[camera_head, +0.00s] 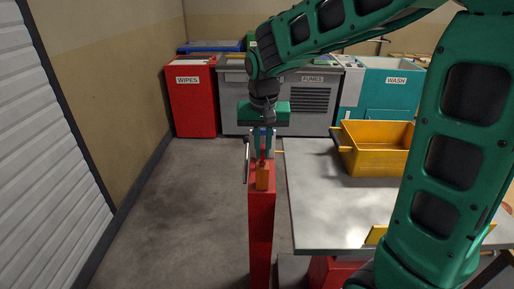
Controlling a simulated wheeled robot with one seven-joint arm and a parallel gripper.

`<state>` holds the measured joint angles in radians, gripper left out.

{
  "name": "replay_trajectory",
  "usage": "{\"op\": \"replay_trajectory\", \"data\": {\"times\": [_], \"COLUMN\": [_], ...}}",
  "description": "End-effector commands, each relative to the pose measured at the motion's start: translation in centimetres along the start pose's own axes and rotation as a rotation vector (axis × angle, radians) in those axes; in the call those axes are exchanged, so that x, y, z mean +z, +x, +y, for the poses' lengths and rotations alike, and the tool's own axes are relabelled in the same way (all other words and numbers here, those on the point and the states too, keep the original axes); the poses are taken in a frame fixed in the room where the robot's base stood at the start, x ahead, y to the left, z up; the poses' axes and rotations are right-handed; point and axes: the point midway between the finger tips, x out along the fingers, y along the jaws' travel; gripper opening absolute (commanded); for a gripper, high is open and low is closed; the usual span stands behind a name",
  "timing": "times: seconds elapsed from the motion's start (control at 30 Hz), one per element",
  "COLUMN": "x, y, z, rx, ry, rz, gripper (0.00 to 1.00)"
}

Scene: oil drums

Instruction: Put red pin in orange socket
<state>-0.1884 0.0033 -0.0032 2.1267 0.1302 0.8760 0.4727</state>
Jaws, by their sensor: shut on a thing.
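My gripper (263,140) points down at the middle of the view, its fingers shut on the narrow red pin (263,153). Only a thin part of the pin shows between and below the fingers. The orange socket (262,176) is a small block on top of a tall red post (261,225). The pin appears just above or behind the socket in the picture. I cannot tell whether the pin touches the socket or is inside it.
A grey table (325,205) stands right of the post, with a yellow-orange bin (375,162) on it. A red WIPES cabinet (192,105), a grey FUMES unit (312,98) and a teal WASH unit (392,90) line the back. The floor on the left is clear.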

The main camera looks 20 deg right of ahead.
Motion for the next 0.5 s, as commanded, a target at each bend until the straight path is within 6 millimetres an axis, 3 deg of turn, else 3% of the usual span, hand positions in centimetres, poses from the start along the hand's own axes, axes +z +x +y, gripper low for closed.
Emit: {"op": "replay_trajectory", "data": {"times": [0.47, 0.5], "x": [0.09, 0.09], "y": [0.57, 0.57], "z": [0.00, 0.00], "rx": [0.000, 0.000], "ry": [0.000, 0.000], "rz": [0.000, 0.000], "gripper": [0.00, 0.18]}}
